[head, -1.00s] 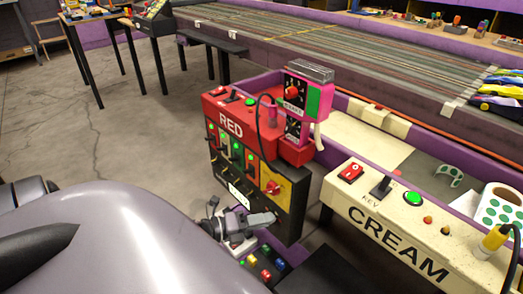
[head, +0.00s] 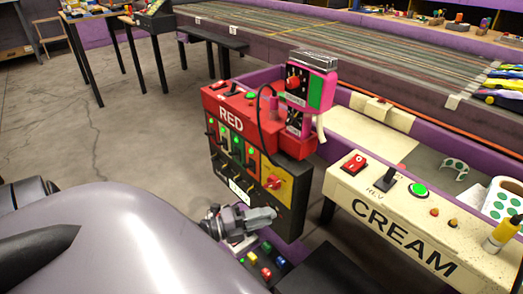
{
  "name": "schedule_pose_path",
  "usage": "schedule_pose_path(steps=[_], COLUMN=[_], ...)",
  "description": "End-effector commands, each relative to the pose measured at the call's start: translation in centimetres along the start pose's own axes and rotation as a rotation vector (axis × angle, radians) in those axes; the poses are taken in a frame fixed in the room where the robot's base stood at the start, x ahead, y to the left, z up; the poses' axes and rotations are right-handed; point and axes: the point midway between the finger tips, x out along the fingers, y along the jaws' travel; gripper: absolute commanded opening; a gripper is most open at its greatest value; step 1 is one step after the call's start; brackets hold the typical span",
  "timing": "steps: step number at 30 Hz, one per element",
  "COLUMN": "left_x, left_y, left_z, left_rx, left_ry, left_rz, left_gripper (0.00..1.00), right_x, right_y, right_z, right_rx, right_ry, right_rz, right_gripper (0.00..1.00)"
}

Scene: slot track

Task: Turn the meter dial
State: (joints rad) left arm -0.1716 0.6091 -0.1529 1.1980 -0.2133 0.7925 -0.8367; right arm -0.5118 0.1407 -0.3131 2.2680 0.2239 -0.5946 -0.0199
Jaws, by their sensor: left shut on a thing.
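A pink meter-like box (head: 320,90) with a round red knob (head: 293,83) stands on the red end of the RED station (head: 231,119). Another red knob (head: 273,183) sits on a yellow plate on the station's front. I cannot tell which knob is the meter dial. My left gripper (head: 264,214) is low in front of the station, below the yellow plate and apart from both knobs. Its fingers point right and are closed; what is between them is too small to make out. My right gripper is not in view.
A cream station (head: 405,236) with switches and a green button stands at the right. Small coloured blocks (head: 265,257) lie below my left gripper. A black cable (head: 259,115) hangs beside the pink box. Open concrete floor (head: 110,130) is at the left.

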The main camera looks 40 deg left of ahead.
Motion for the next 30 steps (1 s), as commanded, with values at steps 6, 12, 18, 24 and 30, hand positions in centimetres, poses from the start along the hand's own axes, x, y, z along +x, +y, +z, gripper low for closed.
schedule_pose_path(steps=[6, 12, 18, 24, 30], left_x=[0.0, 0.0, -0.2, -2.9, -6.0], left_y=[0.1, 0.0, 0.0, -0.1, 0.0], left_z=[0.0, 0.0, 0.0, 0.0, 0.0], left_rx=[-0.002, -0.001, 0.0, -0.001, -0.001], left_ry=[0.0, 0.0, 0.0, -0.002, -0.002], left_rz=[0.001, 0.001, 0.001, 0.005, 0.004], left_gripper=[0.29, 0.51, 0.51, 0.51, 0.51], right_x=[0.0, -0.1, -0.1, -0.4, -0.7], right_y=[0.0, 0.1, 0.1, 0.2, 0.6], right_z=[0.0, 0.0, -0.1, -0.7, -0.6], right_rx=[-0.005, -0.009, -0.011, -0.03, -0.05], right_ry=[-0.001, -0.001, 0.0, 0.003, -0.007], right_rz=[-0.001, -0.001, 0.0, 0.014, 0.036], right_gripper=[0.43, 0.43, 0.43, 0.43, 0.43])
